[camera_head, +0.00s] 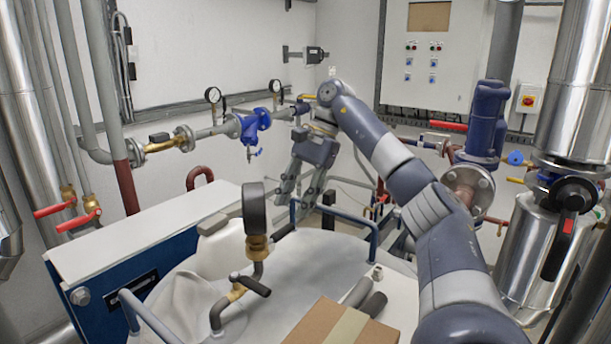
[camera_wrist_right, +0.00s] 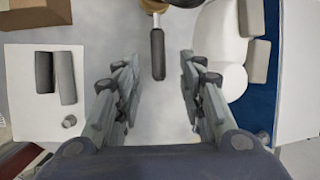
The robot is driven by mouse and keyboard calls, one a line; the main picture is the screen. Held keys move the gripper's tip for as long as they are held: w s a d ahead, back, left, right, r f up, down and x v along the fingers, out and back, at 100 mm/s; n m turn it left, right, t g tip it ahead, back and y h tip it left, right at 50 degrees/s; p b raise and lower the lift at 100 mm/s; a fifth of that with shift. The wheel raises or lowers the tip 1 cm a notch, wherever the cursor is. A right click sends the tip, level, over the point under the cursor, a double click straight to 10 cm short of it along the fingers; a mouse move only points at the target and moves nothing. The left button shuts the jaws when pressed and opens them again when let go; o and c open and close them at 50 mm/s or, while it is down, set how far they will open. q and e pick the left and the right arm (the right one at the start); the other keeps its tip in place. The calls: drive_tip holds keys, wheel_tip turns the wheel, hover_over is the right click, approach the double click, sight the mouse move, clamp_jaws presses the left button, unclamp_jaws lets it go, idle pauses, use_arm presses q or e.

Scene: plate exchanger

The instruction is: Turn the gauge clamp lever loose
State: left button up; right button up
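The pressure gauge (camera_head: 255,207) stands edge-on in the head view, above a brass fitting on a bent pipe. Below it, a black-handled lever (camera_head: 252,286) sits at a second brass fitting (camera_head: 237,292). In the right wrist view, a black lever handle (camera_wrist_right: 157,55) hangs from a brass fitting at the top edge, lined up between the fingers. My right gripper (camera_wrist_right: 158,65) is open and empty, with the handle not touched by either finger. In the head view the right gripper (camera_head: 297,192) points down behind the gauge. My left gripper is not in view.
Blue rails (camera_head: 340,215) edge the white surface. A blue-and-white cabinet (camera_head: 130,235) stands left. Pipes, valves and small gauges line the back wall.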

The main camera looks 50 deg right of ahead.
drive_tip(key=v, duration=0.6)
drive_tip(key=shift+r, duration=0.15)
idle(0.3)
drive_tip(key=shift+d, duration=0.15)
idle(0.6)
